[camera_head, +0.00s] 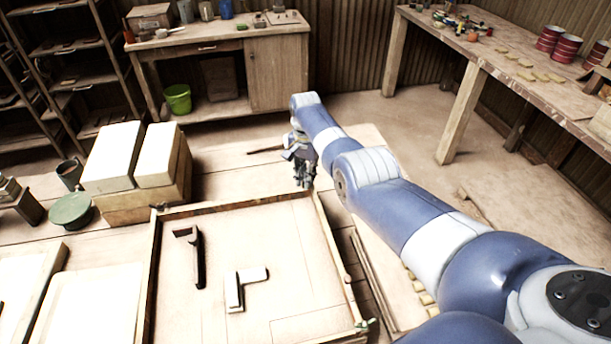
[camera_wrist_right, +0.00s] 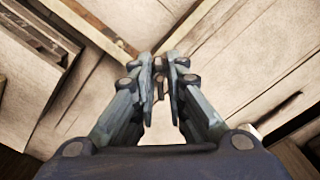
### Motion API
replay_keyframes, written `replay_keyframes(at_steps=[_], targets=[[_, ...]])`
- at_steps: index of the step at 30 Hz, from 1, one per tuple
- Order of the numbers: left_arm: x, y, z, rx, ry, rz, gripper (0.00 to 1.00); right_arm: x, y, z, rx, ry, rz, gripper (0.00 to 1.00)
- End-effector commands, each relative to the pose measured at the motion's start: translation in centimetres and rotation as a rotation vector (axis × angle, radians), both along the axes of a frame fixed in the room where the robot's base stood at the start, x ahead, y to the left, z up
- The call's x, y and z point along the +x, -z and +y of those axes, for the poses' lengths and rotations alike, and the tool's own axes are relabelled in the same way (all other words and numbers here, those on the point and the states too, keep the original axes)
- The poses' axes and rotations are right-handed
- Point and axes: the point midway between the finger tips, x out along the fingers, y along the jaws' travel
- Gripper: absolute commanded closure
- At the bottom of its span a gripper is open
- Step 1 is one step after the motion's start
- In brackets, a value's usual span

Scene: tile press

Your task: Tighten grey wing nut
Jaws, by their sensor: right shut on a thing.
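My right gripper (camera_head: 304,182) reaches down to the far right corner of the wooden frame (camera_head: 231,204). In the right wrist view its two fingers (camera_wrist_right: 160,68) are closed together over the frame's corner, with a small thing between the tips. I take this to be the grey wing nut (camera_wrist_right: 159,84), mostly hidden by the fingers. In the head view the gripper covers it. A green wing nut (camera_head: 365,324) is at the near right corner. A small dark piece (camera_head: 158,206) is at the far left corner. My left gripper is not in view.
Inside the frame lie a dark angled piece (camera_head: 200,257) and a pale-topped L-shaped piece (camera_head: 240,289). Left of it are pale blocks on a wooden box (camera_head: 150,202), a green round lid (camera_head: 71,211) and a dark mug (camera_head: 70,173). A workbench (camera_head: 530,85) stands at the right.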

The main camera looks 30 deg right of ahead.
Motion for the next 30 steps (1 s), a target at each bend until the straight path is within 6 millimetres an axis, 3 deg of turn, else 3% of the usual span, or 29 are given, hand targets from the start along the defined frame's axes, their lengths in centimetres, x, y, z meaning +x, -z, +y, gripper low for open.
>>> replay_keyframes(at_steps=[18,30], targets=[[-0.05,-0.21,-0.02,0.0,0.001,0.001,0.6,0.04,-0.04,0.0,-0.001,0.563,-0.001,1.0],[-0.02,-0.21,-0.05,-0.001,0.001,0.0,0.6,0.06,-0.04,0.01,0.001,0.774,-0.002,1.0]])
